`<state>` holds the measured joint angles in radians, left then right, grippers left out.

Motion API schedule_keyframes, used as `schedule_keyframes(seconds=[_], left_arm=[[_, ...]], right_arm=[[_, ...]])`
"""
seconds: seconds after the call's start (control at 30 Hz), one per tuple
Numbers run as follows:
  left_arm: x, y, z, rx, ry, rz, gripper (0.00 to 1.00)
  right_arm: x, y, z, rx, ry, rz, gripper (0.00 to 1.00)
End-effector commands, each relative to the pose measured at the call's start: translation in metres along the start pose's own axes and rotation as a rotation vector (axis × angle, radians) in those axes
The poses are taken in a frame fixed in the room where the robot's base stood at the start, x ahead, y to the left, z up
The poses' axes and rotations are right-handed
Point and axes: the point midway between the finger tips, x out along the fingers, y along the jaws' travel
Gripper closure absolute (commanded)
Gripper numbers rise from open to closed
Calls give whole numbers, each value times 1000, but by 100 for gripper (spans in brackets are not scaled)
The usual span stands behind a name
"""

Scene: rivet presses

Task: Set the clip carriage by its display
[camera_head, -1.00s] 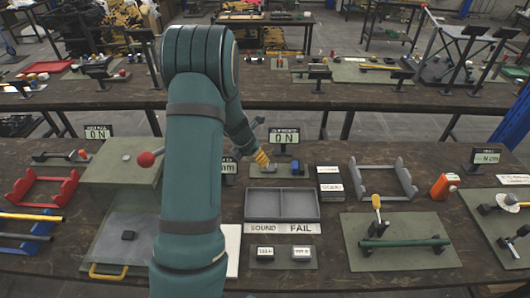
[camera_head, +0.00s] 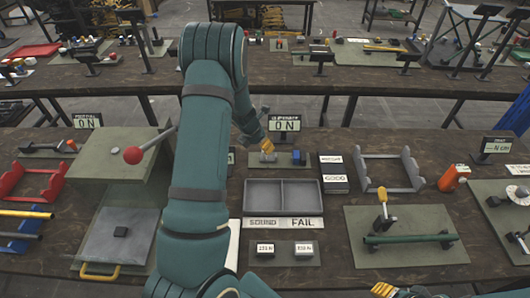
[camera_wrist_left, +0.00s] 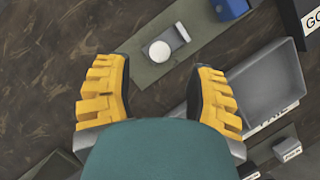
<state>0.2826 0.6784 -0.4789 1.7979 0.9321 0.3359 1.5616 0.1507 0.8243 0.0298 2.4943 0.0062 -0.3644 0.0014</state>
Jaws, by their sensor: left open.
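The clip carriage seems to be the small grey metal piece with a round white top (camera_wrist_left: 160,50) on a narrow green plate (camera_wrist_left: 150,72). A blue block (camera_head: 298,157) stands at the plate's right end; it also shows in the left wrist view (camera_wrist_left: 230,8). A display (camera_head: 285,124) behind the plate reads about "0 N". My left gripper (camera_head: 268,150) is over the plate's left part. In the left wrist view its yellow fingers (camera_wrist_left: 158,98) are wide apart, with nothing between them. Yellow and teal parts of my right gripper (camera_head: 385,290) show at the bottom edge, mostly cut off.
A grey two-part tray (camera_head: 283,181) with SOUND and FAIL labels stands in front of the plate. Stacked label blocks (camera_head: 333,180) and a grey cradle (camera_head: 388,187) are to the right. A press with a red-knobbed lever (camera_head: 133,155) stands left. My left arm hides part of the bench.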

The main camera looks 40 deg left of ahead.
Motion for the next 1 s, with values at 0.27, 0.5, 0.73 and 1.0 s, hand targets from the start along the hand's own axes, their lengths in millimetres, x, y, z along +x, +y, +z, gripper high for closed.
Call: schedule_keyframes(seconds=[0.27, 0.5, 0.73, 1.0], left_arm=[[44, 0, -1, 0, 1, 0, 44], [56, 0, 0, 0, -1, 0, 44], [56, 0, 0, 0, -1, 0, 44], [56, 0, 0, 0, -1, 0, 100]], right_arm=[[8, 3, 1, 0, 0, 2, 53], [10, 3, 1, 0, 0, 2, 53], [10, 3, 1, 0, 0, 2, 53], [10, 3, 1, 0, 0, 2, 53]])
